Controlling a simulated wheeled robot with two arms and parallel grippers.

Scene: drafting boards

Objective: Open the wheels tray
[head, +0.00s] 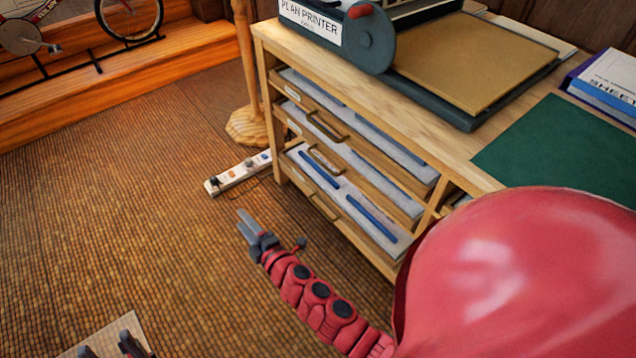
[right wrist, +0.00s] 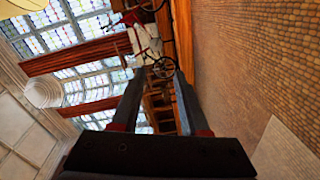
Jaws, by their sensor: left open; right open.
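The plan cabinet holds a top tray (head: 365,135), a middle tray (head: 375,180) and a bottom tray (head: 350,200), each with a wooden front and handle. Their small labels are too small to read, so I cannot tell which is the wheels tray. Blue rods lie on the pale bed of the bottom tray. My right gripper (head: 247,222) is open and empty, in front of and left of the cabinet, apart from the trays. Its open fingers also show in the right wrist view (right wrist: 155,102). My left gripper (head: 108,347) is open at the bottom left, far from the cabinet.
A plan printer (head: 312,28) and a green mat (head: 560,150) are on the cabinet top. A bicycle (head: 130,12) stands at the back left. The floor between is clear.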

